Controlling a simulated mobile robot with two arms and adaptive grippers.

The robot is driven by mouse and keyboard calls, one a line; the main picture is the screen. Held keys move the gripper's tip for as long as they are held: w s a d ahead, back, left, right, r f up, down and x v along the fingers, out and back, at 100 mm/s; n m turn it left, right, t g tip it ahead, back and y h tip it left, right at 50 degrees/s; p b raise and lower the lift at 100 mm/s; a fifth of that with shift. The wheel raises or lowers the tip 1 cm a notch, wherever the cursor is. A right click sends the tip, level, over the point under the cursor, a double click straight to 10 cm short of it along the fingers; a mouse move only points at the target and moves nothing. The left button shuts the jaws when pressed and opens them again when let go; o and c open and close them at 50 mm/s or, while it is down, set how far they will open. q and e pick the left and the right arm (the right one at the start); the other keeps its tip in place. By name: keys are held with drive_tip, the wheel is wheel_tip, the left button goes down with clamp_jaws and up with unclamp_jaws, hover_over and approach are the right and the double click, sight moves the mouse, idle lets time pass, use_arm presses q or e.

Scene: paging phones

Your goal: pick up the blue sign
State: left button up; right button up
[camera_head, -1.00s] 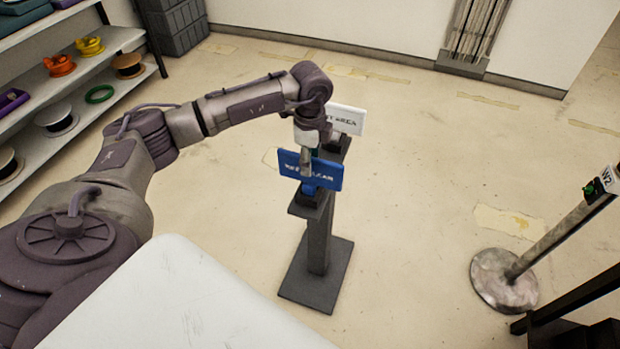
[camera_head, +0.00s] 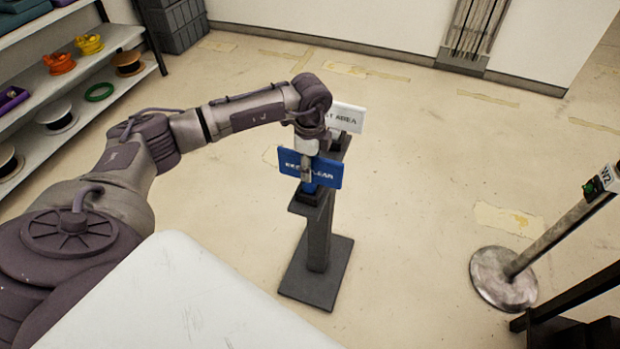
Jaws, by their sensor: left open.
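The blue sign (camera_head: 326,174) with white lettering stands upright in a holder on the near end of a dark grey stand (camera_head: 318,240). My left gripper (camera_head: 306,172) is at the sign, pointing down, and covers the middle of its lettering. The left gripper is open. Whether its fingers touch the sign or straddle it cannot be told from this view. My right gripper is not in view.
A white sign (camera_head: 349,118) stands on the far end of the same stand, close behind my left wrist. Shelves (camera_head: 88,110) with cable spools are at the left. A post with a round metal base (camera_head: 503,278) is at the right. The floor between is clear.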

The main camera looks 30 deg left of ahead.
use_arm(q)
clamp_jaws()
drive_tip(key=shift+r, duration=0.15)
idle(0.5)
